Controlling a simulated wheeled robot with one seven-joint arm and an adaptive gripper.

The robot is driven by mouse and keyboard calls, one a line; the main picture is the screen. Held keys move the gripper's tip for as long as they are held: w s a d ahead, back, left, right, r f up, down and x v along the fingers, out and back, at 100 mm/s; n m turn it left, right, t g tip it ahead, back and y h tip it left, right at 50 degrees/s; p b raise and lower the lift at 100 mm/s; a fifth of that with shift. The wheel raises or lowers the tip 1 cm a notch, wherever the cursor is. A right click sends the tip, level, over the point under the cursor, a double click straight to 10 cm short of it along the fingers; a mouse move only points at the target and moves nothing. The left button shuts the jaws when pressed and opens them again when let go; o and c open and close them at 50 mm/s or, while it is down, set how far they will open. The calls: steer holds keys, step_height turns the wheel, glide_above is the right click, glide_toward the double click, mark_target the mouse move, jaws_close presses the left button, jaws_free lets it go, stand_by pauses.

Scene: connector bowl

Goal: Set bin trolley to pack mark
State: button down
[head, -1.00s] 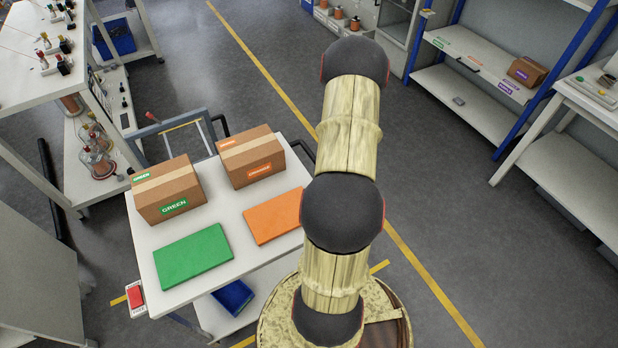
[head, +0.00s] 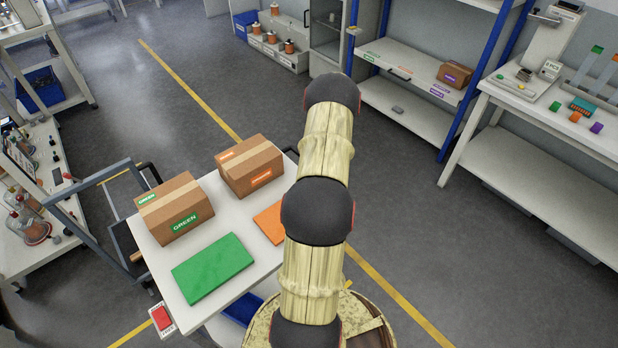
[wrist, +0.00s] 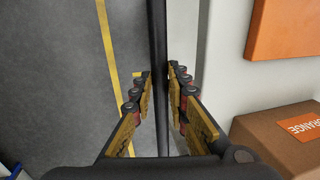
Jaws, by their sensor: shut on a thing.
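The bin trolley has a white top (head: 235,222) in the head view, left of my arm. It carries a green-labelled carton (head: 174,210), an orange-labelled carton (head: 249,167), a green pad (head: 212,268) and an orange pad (head: 270,223). In the wrist view, my gripper (wrist: 158,90) is shut on a black bar (wrist: 158,35), which runs along the trolley's edge like a handle. The trolley top (wrist: 217,60) lies right of it. In the head view my arm hides the gripper. I cannot tell which floor marking is the pack mark.
A blue-grey framed cart (head: 95,215) stands close at the trolley's left. A red-and-white block (head: 161,318) is at the trolley's near left corner. A shelf unit (head: 410,108) and a workbench (head: 545,115) line the right. Grey floor with a yellow line (head: 190,90) is clear between.

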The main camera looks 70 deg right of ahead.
steer(key=s+d, duration=0.4)
steer(key=d, duration=0.2)
steer(key=shift+s+d, duration=0.25)
steer(key=shift+d, duration=0.15)
steer(key=shift+r, duration=0.15)
steer(key=c, duration=2)
jaws_free()
steer(key=shift+d, duration=0.2)
steer(key=shift+o, duration=1.4)
steer(key=shift+a, duration=0.15)
step_height(320, 180, up, 12)
steer(key=s+d, duration=0.1)
steer(key=d, duration=0.1)
steer(key=shift+s+f, duration=0.2)
steer(key=shift+f, duration=0.05)
